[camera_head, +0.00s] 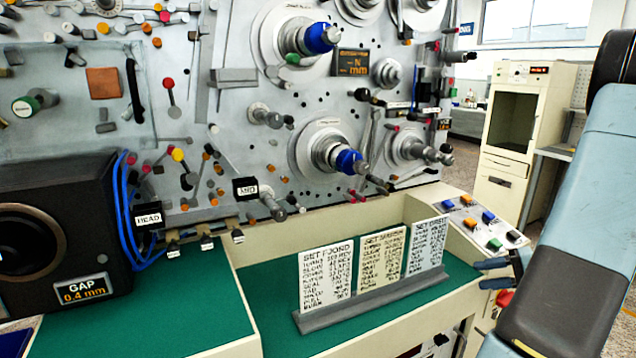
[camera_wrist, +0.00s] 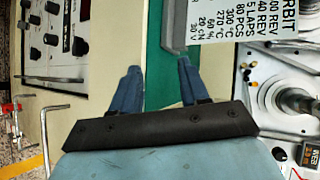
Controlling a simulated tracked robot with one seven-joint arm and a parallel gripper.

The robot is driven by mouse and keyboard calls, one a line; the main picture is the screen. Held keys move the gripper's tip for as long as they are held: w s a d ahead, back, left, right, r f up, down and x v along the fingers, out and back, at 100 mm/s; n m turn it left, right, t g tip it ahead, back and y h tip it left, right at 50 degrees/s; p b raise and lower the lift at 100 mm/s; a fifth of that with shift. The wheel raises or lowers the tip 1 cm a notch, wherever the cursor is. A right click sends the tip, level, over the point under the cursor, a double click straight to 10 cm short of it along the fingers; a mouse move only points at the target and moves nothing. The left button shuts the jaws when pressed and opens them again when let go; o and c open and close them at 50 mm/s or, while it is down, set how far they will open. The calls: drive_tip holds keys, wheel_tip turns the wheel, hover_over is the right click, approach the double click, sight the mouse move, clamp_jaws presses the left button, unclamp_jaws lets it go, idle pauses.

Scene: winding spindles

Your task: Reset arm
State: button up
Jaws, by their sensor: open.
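My gripper (camera_head: 492,273) is at the right of the head view, beside the right end of the green bench top (camera_head: 270,318). In the wrist view my gripper (camera_wrist: 157,80) shows two blue fingers spread apart with nothing between them. The fingers point toward the cream bench edge and the green surface. My blue-grey arm fills the right side of the head view and hides what is behind it.
Three printed cards (camera_head: 381,261) stand in a grey holder (camera_head: 375,298) on the green top. A button panel (camera_head: 484,224) is close above my gripper. The spindle wall (camera_head: 230,120) rises behind. A black GAP box (camera_head: 60,225) stands at left, a cream cabinet (camera_head: 515,130) behind.

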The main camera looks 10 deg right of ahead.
drive_tip(key=w+a+r+n+g+h, duration=0.1)
drive_tip(key=a+r+n+g+h, duration=0.2)
drive_tip(key=a+r, duration=0.6)
drive_tip(key=s+a+r+n+h, duration=0.2)
drive_tip(key=s+a+r, duration=0.4)
drive_tip(key=a, duration=0.4)
drive_tip(key=s+a+r+n+t+h, duration=0.1)
drive_tip(key=s+a+r+n+h, duration=0.2)
drive_tip(key=a, duration=0.7)
drive_tip(key=shift+s+a+r+h, duration=0.15)
drive_tip(key=shift+s+r+h, duration=1.15)
drive_tip(key=shift+s+r, duration=0.3)
drive_tip(key=shift+w+r, duration=0.1)
drive_tip(key=shift+w, duration=0.05)
